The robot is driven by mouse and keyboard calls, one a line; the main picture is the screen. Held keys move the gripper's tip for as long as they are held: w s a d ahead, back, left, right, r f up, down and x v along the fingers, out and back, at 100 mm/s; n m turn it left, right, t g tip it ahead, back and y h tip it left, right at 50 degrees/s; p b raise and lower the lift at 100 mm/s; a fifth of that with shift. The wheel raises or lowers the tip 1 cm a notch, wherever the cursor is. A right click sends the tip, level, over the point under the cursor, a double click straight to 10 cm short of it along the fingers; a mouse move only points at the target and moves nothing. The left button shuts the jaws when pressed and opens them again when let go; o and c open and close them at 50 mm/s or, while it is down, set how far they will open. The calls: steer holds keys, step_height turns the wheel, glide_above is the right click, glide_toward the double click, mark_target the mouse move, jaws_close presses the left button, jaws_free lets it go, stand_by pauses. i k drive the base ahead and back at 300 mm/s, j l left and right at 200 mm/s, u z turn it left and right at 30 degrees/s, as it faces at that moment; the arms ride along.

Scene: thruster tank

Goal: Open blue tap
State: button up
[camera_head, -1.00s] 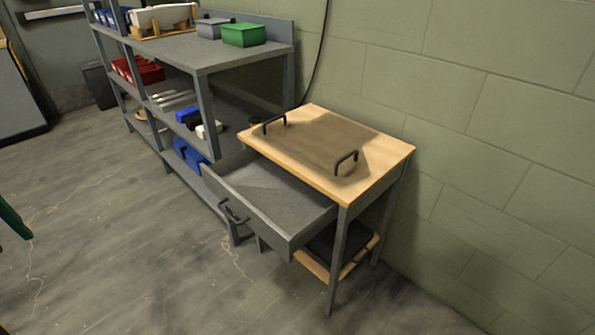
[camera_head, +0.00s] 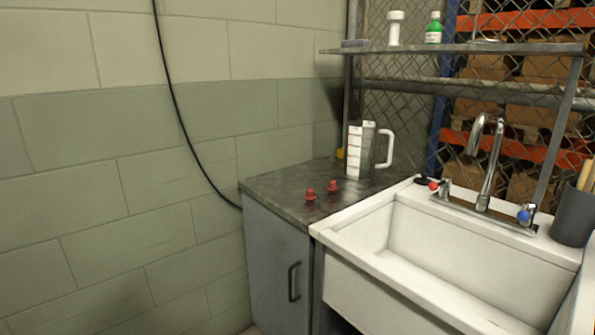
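The blue tap (camera_head: 523,216) is a small blue knob on the chrome fitting at the right of the faucet (camera_head: 487,165). A red tap knob (camera_head: 433,186) sits on the left end of the same fitting. The faucet stands at the back of a white sink (camera_head: 400,279), its spout curving over the basin. No water shows coming from the spout. My gripper is not in view.
A dark holder (camera_head: 573,215) stands close to the right of the blue tap. A shelf (camera_head: 450,49) spans above the faucet.

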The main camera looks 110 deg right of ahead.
mark_target(529, 207)
steer(key=z, duration=2.25)
steer(key=i+l+z, duration=0.1)
steer(key=l+z, duration=0.15)
steer(key=z, duration=0.2)
steer(key=i+l+z, duration=0.2)
steer(key=z, duration=0.25)
steer(key=i+l+z, duration=0.15)
steer(key=z, duration=0.3)
